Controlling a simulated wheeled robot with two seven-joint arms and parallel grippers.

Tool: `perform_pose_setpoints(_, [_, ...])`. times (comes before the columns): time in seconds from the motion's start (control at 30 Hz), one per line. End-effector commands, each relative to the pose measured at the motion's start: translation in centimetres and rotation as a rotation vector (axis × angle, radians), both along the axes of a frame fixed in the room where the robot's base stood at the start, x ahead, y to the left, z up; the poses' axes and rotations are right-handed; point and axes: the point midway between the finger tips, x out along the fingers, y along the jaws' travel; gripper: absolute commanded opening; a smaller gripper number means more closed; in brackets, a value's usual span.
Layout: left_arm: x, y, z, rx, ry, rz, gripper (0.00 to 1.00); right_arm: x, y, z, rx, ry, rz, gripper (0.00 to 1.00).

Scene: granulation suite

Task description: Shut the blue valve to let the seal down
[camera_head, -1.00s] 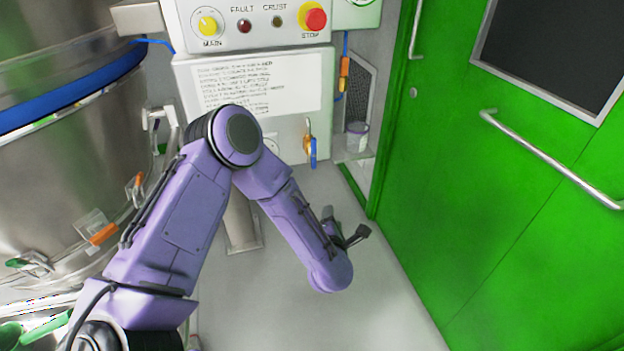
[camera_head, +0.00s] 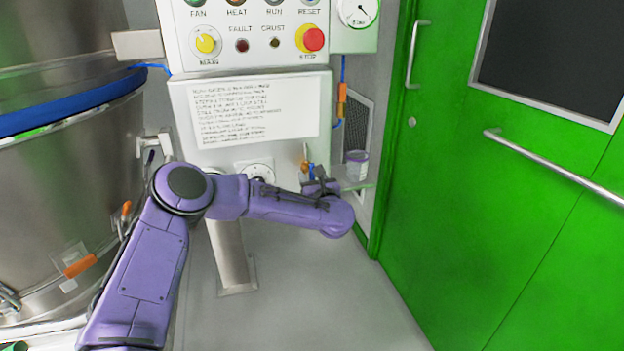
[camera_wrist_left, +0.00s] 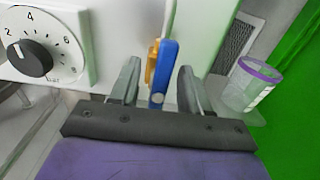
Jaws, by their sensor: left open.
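The blue valve handle (camera_wrist_left: 164,72) hangs upright beside a brass fitting (camera_wrist_left: 152,62) in the left wrist view. In that view it stands between the two fingers of my left gripper (camera_wrist_left: 158,88), which are apart on either side of it. I cannot tell whether a finger touches it. In the head view my left gripper (camera_head: 322,184) is in front of the valve at the lower right of the panel; only the brass fitting (camera_head: 307,168) shows there, and the blue handle is mostly hidden. My right gripper is not in view.
A dial (camera_wrist_left: 34,58) sits left of the gripper. A purple-rimmed cup (camera_wrist_left: 250,84) stands on a small shelf to the right. The control panel (camera_head: 245,30) is above, a steel vessel (camera_head: 70,190) at left, a green door (camera_head: 480,200) at right. Floor in front is clear.

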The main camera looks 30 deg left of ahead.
Motion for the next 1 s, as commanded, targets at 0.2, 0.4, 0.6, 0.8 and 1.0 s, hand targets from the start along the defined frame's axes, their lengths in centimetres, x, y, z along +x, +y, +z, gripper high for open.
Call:
perform_pose_setpoints(0.2, [0.00,-0.01,-0.04,0.001,0.001,-0.001,0.40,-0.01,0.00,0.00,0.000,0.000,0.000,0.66])
perform_pose_setpoints(0.4, [0.00,-0.04,-0.05,0.000,0.001,-0.001,0.00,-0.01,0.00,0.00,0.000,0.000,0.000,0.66])
perform_pose_setpoints(0.6, [0.00,-0.06,-0.05,0.009,0.011,-0.001,0.00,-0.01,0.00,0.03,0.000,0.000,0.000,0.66])
perform_pose_setpoints(0.8, [0.05,-0.16,-0.05,0.054,0.064,-0.002,0.00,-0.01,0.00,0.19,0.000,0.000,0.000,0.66])
perform_pose_setpoints(1.0, [0.17,-0.32,-0.04,0.149,0.174,-0.003,0.00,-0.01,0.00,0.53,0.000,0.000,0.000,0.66])
